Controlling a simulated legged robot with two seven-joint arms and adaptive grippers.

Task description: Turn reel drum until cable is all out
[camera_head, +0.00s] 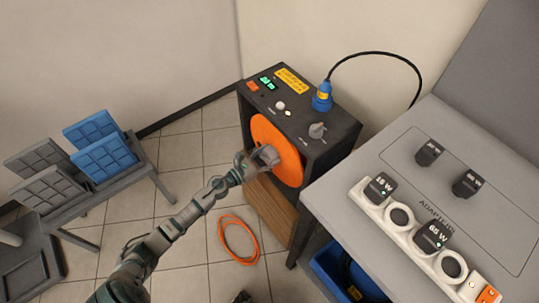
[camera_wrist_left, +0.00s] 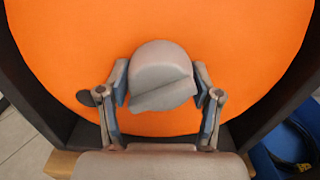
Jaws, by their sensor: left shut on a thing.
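The orange reel drum (camera_head: 285,137) is set in the front of a dark cabinet (camera_head: 330,140). It fills most of the left wrist view (camera_wrist_left: 220,40). A grey knob (camera_wrist_left: 160,75) stands out from the drum's face. My left gripper (camera_head: 258,160) is at the drum, its fingers on both sides of the knob and shut on it; in the left wrist view (camera_wrist_left: 162,92) they touch its sides. An orange cable (camera_head: 238,240) lies in a loose coil on the floor below the drum.
A blue plug (camera_head: 322,97) sits on the cabinet top. A rack of blue and grey panels (camera_head: 105,155) stands left.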

